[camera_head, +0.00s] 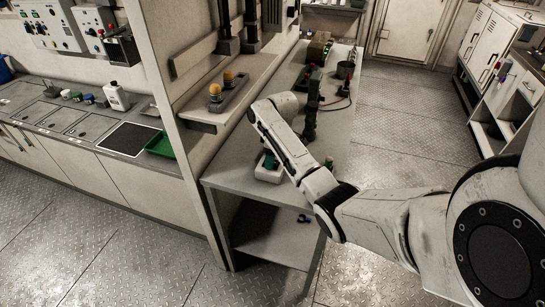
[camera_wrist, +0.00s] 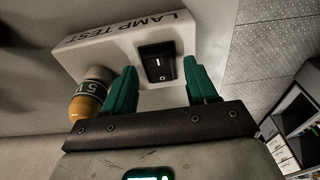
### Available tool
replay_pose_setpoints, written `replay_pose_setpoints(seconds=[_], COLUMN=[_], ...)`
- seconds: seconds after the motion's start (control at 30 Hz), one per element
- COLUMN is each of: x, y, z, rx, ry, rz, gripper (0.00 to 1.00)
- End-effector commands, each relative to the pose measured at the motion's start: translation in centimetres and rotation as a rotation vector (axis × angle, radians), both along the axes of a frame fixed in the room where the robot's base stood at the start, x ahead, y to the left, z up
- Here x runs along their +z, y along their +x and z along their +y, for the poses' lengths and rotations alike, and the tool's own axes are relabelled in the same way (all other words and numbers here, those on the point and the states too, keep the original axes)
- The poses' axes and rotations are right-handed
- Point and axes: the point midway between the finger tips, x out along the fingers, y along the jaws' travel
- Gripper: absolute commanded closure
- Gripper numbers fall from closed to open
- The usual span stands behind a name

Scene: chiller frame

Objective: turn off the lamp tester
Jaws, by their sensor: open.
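The lamp tester (camera_wrist: 125,43) is a white box marked LAMP TEST, in the upper middle of the wrist view. A black rocker switch (camera_wrist: 158,64) with I and O marks sits on its face. Which side is pressed, I cannot tell. A bulb (camera_wrist: 90,92) with an amber end and a band marked 5 W is beside the box at left. My gripper (camera_wrist: 163,82) is open, its green fingers either side of the switch. Contact cannot be told. In the head view a white and teal shape beside my arm is too small to identify surely.
The grey bench (camera_head: 225,172) runs along the wall under my arm. A shelf (camera_head: 205,117) with two yellow-topped items (camera_head: 215,92) is left of it. Small devices with red parts (camera_head: 345,84) stand farther back. The metal floor (camera_head: 405,120) at right is clear.

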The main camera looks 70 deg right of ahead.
Motion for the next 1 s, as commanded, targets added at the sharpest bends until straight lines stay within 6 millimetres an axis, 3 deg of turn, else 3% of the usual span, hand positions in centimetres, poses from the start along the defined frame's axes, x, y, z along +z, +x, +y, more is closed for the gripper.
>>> replay_pose_setpoints(seconds=[0.17,0.6,1.0], x=[1.4,9.5,10.7], y=[-0.1,-1.2,-1.4], z=[-0.1,-0.1,-0.1], rx=[0.000,0.000,0.000], ry=[-0.002,-0.002,0.000], rz=[-0.003,-0.001,0.000], gripper=[0.43,0.43,0.43])
